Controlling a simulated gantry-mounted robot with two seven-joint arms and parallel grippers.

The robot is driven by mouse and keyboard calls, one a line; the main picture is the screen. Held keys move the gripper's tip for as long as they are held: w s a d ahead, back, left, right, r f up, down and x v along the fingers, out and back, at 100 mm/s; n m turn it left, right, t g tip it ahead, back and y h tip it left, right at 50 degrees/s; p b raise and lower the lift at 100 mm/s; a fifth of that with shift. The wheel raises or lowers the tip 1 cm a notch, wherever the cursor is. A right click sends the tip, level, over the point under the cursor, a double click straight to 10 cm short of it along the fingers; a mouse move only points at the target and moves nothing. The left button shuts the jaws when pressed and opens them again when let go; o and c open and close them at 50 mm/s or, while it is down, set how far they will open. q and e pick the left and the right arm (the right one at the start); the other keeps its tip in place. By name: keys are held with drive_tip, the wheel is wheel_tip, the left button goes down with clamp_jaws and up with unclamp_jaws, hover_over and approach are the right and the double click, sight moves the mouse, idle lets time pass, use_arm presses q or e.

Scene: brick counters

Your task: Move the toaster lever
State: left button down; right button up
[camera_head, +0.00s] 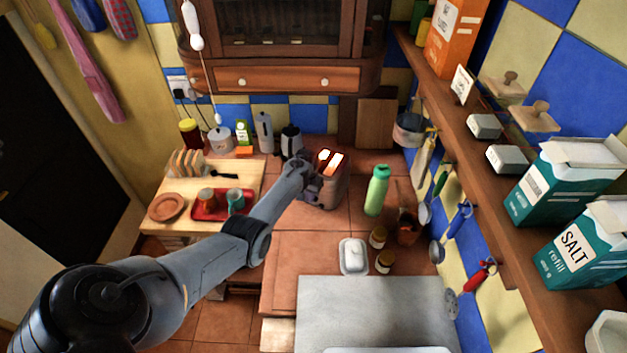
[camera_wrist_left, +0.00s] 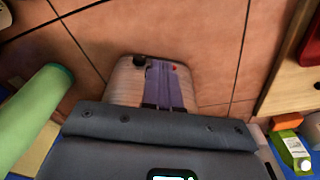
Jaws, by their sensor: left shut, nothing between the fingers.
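The toaster (camera_head: 334,190) stands on the tiled counter against the back, with a bright orange-white glow in its top slots. My left gripper (camera_head: 314,184) is at its left front side, with its fingers shut and nothing held. In the left wrist view the fingers (camera_wrist_left: 160,66) lie together in front of the toaster's pale body (camera_wrist_left: 125,85). A small black knob (camera_wrist_left: 139,60), which looks like the lever, shows just left of the fingertips. I cannot tell whether they touch it. The toaster's lower part is hidden behind my gripper in that view. My right gripper is not in view.
A green bottle (camera_head: 377,190) stands right of the toaster, and a dark kettle-like item (camera_head: 291,141) stands behind left. A wooden board (camera_head: 180,182) with a red tray (camera_head: 222,214) is to the left. Jars (camera_head: 378,237) and a white butter dish (camera_head: 353,256) sit in front.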

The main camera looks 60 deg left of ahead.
use_arm(q)
drive_tip(key=shift+s+d, duration=0.2)
drive_tip(key=shift+s, duration=0.1)
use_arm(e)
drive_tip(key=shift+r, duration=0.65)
use_arm(q)
wheel_tip(320, 180, up, 11)
drive_tip(key=s+p, duration=0.1)
drive_tip(key=shift+d+p, duration=0.3)
drive_tip(key=shift+p, duration=0.05)
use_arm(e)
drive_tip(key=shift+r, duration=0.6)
use_arm(q)
drive_tip(key=shift+f, duration=0.1)
